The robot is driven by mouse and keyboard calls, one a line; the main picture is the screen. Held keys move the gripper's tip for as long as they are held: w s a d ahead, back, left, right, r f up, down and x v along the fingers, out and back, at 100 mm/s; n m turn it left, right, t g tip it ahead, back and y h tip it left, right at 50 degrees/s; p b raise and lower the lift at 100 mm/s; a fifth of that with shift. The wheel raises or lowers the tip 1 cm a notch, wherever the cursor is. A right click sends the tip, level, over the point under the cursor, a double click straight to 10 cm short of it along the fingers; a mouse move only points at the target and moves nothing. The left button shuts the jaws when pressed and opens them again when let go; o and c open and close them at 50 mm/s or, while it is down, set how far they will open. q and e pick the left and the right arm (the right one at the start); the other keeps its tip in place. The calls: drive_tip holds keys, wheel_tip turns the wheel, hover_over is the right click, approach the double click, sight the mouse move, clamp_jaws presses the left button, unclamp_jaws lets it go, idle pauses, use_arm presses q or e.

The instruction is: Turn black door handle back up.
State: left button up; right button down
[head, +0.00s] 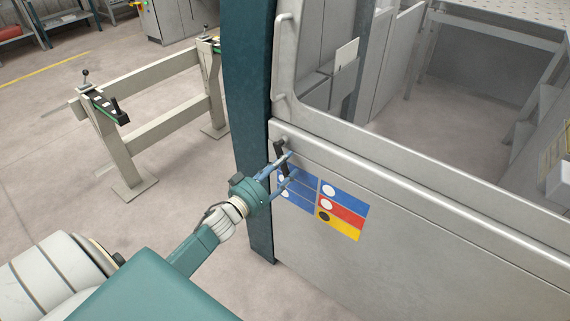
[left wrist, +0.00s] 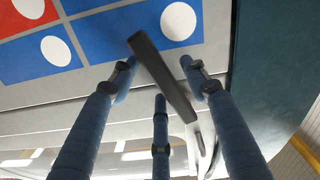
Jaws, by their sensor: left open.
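The black door handle (head: 280,149) is a short bar on the grey door panel, beside the dark teal post. It points down at a slight tilt in the head view. My left gripper (head: 289,168) is open at the handle, with its blue fingers reaching toward the panel. In the left wrist view the handle (left wrist: 162,76) runs diagonally between the spread fingertips of my gripper (left wrist: 160,82). I cannot tell whether any finger touches it. The handle's lower part is partly hidden by the fingers in the head view. My right gripper is not in view.
Blue, red and yellow warning stickers (head: 342,208) are on the door panel (head: 420,260) close to my gripper. The teal post (head: 250,100) stands just left of the handle. A beige barrier frame (head: 155,70) stands at left, with free floor around it.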

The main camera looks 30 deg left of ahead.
use_arm(q)
drive_tip(key=shift+w, duration=0.3)
clamp_jaws()
